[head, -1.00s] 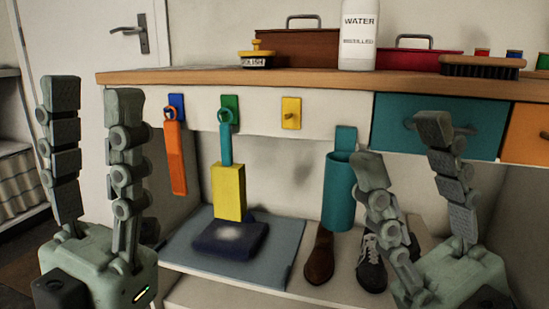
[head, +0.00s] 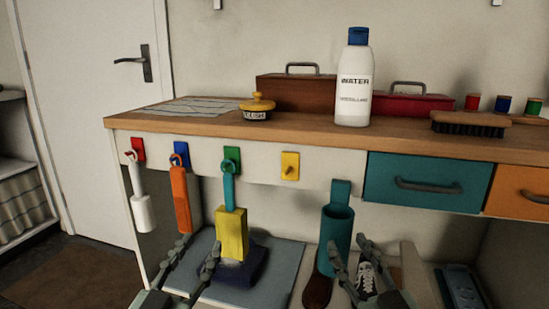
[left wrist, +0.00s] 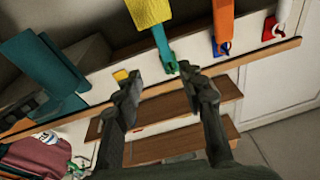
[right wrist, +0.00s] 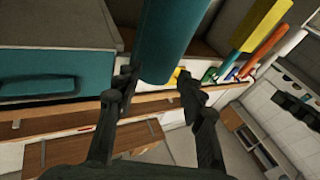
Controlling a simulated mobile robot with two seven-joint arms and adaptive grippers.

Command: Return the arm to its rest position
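My left gripper (head: 194,256) is open and empty at the lower edge of the head view, in front of the hanging yellow tool (head: 232,232). Its two fingers are apart in the left wrist view (left wrist: 157,78). My right gripper (head: 353,258) is open and empty, low in front of the teal holder (head: 337,232). Its fingers stand apart in the right wrist view (right wrist: 155,82), with the teal holder (right wrist: 166,38) beyond them. Most of both arms is out of the head view.
An orange tool (head: 181,200) and white tool (head: 140,205) hang from hooks. A yellow hook (head: 290,166) is bare. Shoes stand below.

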